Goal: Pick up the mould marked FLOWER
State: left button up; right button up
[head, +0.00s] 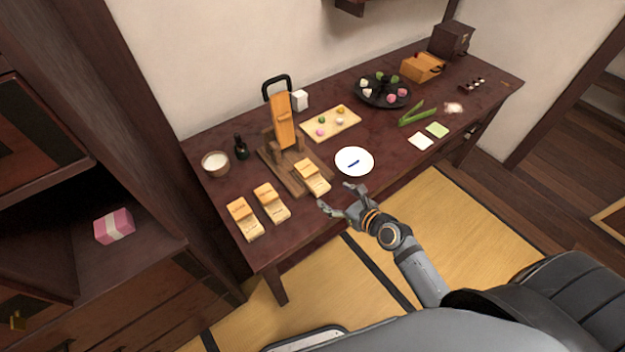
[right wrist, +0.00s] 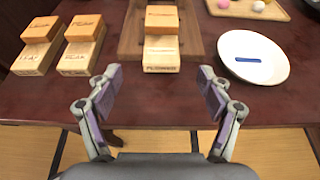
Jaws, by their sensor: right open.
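The mould marked FLOWER is a pale wooden block with an orange-brown upper part, in the middle of the right wrist view (right wrist: 161,55). In the head view the mould (head: 312,177) is at the front right edge of a dark wooden board (head: 273,165); I cannot tell if it rests partly on it. My right gripper (head: 338,196) is open and empty at the table's front edge, just in front of the mould. In the right wrist view its fingers (right wrist: 158,80) stand either side of the mould's line, short of it. My left gripper is not in view.
Two similar moulds (head: 244,218) (head: 271,202) stand to the left. A white plate (head: 354,161) with a blue strip lies close on the right. A wooden press (head: 284,122) stands behind. The dark table (head: 225,187) is bare in front of the moulds.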

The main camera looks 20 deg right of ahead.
aim_at(317, 182)
jog(key=b+x, duration=0.1)
jog(key=x, duration=0.8)
jog(key=shift+w+f+b, duration=0.1)
jog(key=shift+w+b, duration=0.25)
jog(key=shift+w, duration=0.05)
jog(key=shift+s, duration=0.1)
jog(key=shift+c, duration=1.3)
jog(key=c, duration=1)
jog(key=shift+r+p, duration=0.35)
jog(key=shift+r, duration=0.2)
jog(key=shift+r+p, duration=0.4)
jog(key=shift+r, duration=0.6)
jog(key=s+d+r+p, duration=0.2)
jog(key=s+r, duration=0.1)
jog(key=s, duration=0.1)
jog(key=s+d+r+p, duration=0.2)
jog(key=s+r, duration=0.1)
jog(key=s, duration=0.1)
jog(key=s+d+r+p, duration=0.2)
jog(key=s+r, duration=0.2)
jog(key=shift+s+p, duration=0.3)
jog(key=shift+p, duration=0.05)
